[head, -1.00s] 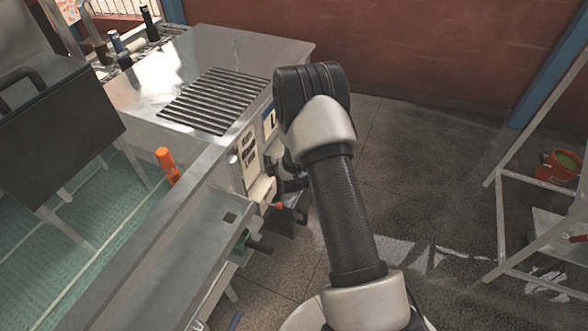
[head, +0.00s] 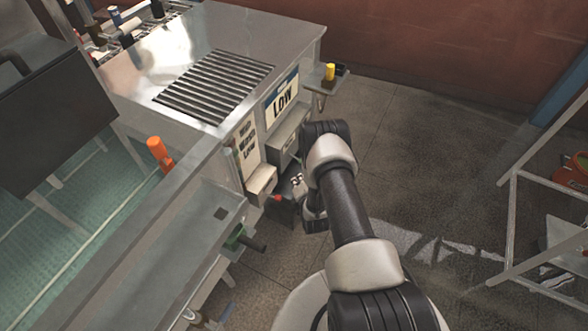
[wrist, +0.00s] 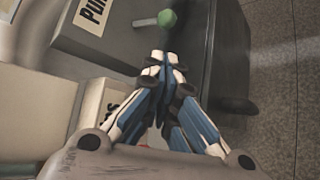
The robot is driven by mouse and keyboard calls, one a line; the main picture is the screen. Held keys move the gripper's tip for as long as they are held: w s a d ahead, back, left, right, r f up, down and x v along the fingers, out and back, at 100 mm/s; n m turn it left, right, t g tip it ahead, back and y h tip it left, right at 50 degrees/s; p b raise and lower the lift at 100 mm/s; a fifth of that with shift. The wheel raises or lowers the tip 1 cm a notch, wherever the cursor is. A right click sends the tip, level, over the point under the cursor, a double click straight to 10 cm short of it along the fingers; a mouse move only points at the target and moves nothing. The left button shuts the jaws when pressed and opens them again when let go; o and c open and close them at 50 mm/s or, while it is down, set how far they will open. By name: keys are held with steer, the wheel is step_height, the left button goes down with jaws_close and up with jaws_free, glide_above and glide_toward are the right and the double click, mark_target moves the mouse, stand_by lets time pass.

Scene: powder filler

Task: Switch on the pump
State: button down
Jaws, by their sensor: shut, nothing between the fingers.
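In the wrist view a grey-black box carries a pale label (wrist: 92,14) whose visible letters read "PUM"; the rest is cut off. A green knob or button (wrist: 167,18) stands out from this box near the top of the picture. My gripper (wrist: 165,60) is shut and empty, with its fingertips a short way below the green knob. I cannot tell whether the fingertips touch the box. In the head view my gripper (head: 298,181) is small beside the machine's side, partly hidden by my arm. The green knob cannot be made out there.
The metal machine (head: 225,25) has "LOW" (head: 284,95) and other signs on its side. A yellow item (head: 330,71) sits on a side ledge. An orange handle (head: 160,152) stands near a rail.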

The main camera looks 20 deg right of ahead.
mark_target(298, 159)
steer(key=b+x, duration=0.4)
steer(key=x, duration=0.5)
steer(key=shift+f, duration=0.2)
steer(key=shift+w+d+f, duration=0.1)
steer(key=shift+w, duration=0.35)
steer(key=shift+s, duration=0.1)
